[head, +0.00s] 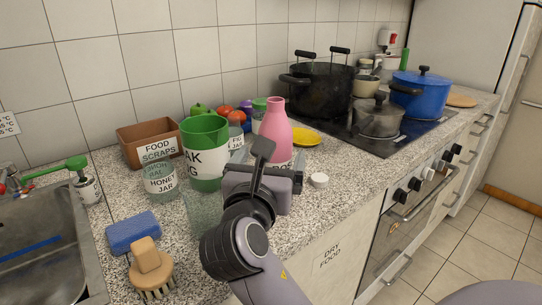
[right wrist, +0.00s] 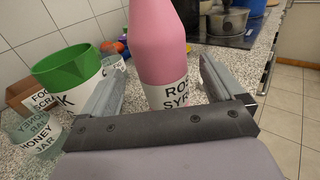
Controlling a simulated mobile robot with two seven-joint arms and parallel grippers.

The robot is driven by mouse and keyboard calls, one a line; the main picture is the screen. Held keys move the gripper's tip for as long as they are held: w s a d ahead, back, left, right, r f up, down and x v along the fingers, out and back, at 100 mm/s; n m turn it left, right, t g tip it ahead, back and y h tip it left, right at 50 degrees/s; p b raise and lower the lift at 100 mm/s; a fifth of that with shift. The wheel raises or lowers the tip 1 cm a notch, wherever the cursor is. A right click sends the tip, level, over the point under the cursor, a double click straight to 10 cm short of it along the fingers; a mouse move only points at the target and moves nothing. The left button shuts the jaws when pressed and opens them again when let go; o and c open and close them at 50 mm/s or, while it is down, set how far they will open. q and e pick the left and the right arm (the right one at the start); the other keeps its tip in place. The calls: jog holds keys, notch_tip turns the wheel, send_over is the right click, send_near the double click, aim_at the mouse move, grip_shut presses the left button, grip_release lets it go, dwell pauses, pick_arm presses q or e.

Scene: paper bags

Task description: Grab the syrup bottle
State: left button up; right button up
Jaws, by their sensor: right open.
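The syrup bottle (head: 276,127) is pink with a white label and stands upright on the granite counter. In the right wrist view the bottle (right wrist: 158,45) rises between the two fingers, its label partly reading "ROS SYR". My right gripper (head: 268,165) is in front of the bottle and hides its lower part in the head view. In the right wrist view the gripper (right wrist: 160,92) is open, with one finger on each side of the bottle and gaps showing at both sides. My left gripper is not in view.
Close left stand a green-and-white container (head: 205,150), a honey jar (head: 160,180) and a brown food scraps box (head: 150,130). A white cap (head: 319,180) lies right of the bottle. A black pot (head: 320,90) stands behind. A sponge (head: 133,231) and brush (head: 150,265) lie front left.

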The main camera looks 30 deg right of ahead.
jog(key=x, duration=0.5)
jog(key=shift+d, duration=0.15)
jog(key=shift+c, duration=0.9)
jog(key=c, duration=1.1)
jog(key=shift+r, duration=0.1)
